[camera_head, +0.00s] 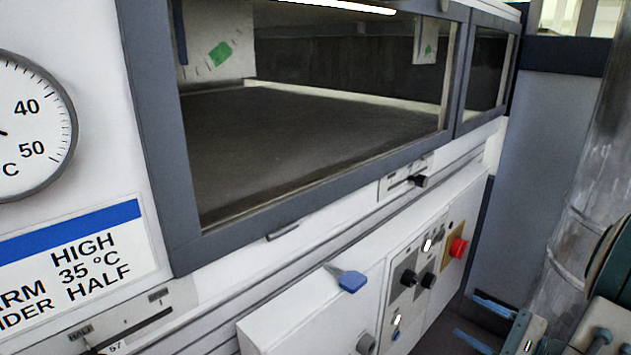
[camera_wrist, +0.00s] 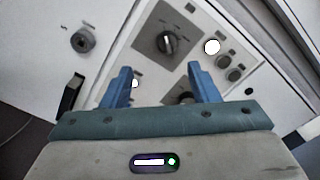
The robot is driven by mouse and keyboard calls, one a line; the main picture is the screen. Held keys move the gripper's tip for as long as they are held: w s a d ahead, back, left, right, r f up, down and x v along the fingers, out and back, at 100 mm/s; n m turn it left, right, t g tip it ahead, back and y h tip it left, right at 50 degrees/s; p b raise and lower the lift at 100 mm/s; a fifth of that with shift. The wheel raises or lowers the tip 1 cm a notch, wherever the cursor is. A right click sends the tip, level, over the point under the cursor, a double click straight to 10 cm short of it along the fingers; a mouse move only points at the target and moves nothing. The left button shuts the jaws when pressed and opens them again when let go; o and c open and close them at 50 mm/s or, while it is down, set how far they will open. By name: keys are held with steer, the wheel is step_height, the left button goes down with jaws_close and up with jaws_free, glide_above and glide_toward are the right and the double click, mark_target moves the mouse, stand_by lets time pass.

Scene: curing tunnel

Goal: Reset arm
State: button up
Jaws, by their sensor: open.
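My gripper (camera_head: 465,315) is at the lower right of the head view, its blue fingers pointing left toward the tunnel's control panel (camera_head: 400,290). In the wrist view my gripper (camera_wrist: 160,68) has its two blue fingers spread apart, with nothing held between them. I cannot tell how far the fingertips are from the panel.
A slider with a black knob (camera_head: 418,181) sits below the window (camera_head: 320,120). A dial (camera_head: 30,125) and a sign (camera_head: 75,255) are at left.

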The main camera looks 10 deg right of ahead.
steer(key=s+a+r+n+g+h+p, duration=0.1)
steer(key=s+a+r+n+g+p, duration=0.1)
steer(key=a+r+n+g+p, duration=0.45)
steer(key=s+a+r+n+g+p, duration=0.2)
steer(key=a+r+n+g+p, duration=0.2)
steer(key=a+r+g+p, duration=0.6)
steer(key=s+a+r+n+t+h+p, duration=0.1)
steer(key=a+r+n+t+h+p, duration=0.1)
steer(key=r+n+h+p, duration=0.3)
steer(key=s+a+r+n+t+h+p, duration=0.2)
steer(key=a+r+n+t+h+p, duration=0.1)
steer(key=r+p, duration=0.6)
step_height(320, 180, up, 2)
steer(key=shift+s+r+n+h, duration=0.15)
steer(key=shift+r+n+h, duration=0.05)
steer(key=shift+n+h, duration=0.8)
